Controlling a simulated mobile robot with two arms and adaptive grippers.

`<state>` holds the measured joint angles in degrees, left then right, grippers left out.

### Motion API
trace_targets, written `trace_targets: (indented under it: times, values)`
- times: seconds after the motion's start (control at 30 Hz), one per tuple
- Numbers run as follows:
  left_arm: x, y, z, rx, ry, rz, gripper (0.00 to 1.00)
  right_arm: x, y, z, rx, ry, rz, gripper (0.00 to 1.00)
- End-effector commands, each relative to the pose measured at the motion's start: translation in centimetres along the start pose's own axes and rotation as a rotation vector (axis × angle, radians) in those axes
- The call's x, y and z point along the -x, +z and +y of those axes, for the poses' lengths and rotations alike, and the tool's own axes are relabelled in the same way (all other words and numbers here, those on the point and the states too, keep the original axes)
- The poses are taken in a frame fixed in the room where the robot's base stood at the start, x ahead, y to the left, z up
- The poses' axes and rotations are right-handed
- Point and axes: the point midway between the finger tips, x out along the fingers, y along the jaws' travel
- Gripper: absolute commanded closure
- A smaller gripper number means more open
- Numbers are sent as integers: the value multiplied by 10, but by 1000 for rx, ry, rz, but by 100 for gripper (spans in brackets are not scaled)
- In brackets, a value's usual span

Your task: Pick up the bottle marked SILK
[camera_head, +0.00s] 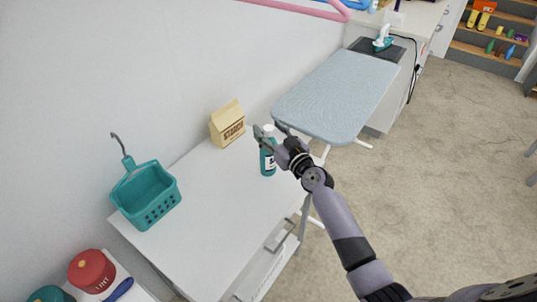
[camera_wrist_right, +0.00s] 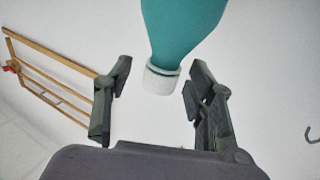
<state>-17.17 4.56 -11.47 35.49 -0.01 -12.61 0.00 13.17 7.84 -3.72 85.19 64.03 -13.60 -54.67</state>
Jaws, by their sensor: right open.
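A teal bottle (camera_head: 268,162) with a white cap stands upright on the white cabinet top, near its right edge. Its label is too small to read. My right gripper (camera_head: 268,130) is open at the bottle's upper part, its fingers on either side near the cap. In the right wrist view the teal bottle (camera_wrist_right: 183,30) comes in from the top, and its white cap lies between the spread fingers of the right gripper (camera_wrist_right: 160,76). I cannot tell whether a finger touches it. My left gripper is not in view.
A starch carton (camera_head: 227,124) stands behind the bottle, against the wall. A teal basket (camera_head: 146,195) with a hook is at the left end of the cabinet top (camera_head: 215,215). A grey-blue ironing board (camera_head: 340,95) stands close to the right. The middle of the cabinet top is clear.

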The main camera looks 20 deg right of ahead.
Motion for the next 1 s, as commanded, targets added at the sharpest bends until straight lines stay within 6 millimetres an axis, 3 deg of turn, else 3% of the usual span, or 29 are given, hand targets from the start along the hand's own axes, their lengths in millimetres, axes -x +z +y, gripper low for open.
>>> trace_targets:
  times: [0.33,1.0]
  values:
    - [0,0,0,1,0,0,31,-8,1,0,1,0,-1,50]
    - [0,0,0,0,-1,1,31,-8,1,0,1,0,-1,95]
